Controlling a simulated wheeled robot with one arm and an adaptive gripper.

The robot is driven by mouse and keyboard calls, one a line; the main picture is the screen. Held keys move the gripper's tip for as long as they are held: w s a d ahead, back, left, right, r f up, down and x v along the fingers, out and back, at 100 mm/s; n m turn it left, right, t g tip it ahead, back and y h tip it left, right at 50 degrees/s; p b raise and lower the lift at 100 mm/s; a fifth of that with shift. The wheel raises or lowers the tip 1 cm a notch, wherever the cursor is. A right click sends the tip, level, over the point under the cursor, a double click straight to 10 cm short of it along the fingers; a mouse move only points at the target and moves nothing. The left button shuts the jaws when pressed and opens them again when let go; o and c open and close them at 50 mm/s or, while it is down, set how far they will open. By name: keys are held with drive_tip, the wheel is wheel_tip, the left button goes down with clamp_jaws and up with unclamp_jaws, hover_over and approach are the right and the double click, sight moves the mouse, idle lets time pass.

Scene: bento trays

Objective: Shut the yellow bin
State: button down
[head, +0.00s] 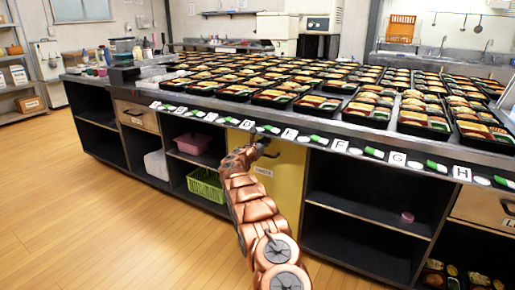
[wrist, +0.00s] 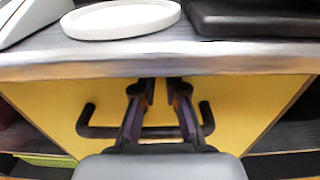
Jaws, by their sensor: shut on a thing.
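The yellow bin (head: 286,172) has a flat yellow front with a small label, set under the counter between open shelves. Its front also fills the middle of the wrist view (wrist: 62,100). A black bar handle (wrist: 102,131) runs across it. My gripper (head: 265,146) is at the upper part of this front. In the wrist view my gripper (wrist: 160,88) has its two dark fingers across the middle of the handle, shut on it. The fingers and palm hide the handle's middle. I cannot tell how far the front stands out from the counter.
The counter edge (wrist: 160,63) is just above the fingers, with a white round dish (wrist: 120,17) on top. Many bento trays (head: 318,104) cover the counter. A green basket (head: 206,184) and a pink tub (head: 194,144) sit on shelves to the left. The wood floor (head: 90,225) is clear at left.

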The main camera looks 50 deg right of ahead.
drive_tip(key=b+v, duration=0.2)
drive_tip(key=v, duration=1.2)
drive_tip(key=shift+b, duration=0.3)
drive_tip(key=shift+w, duration=0.1)
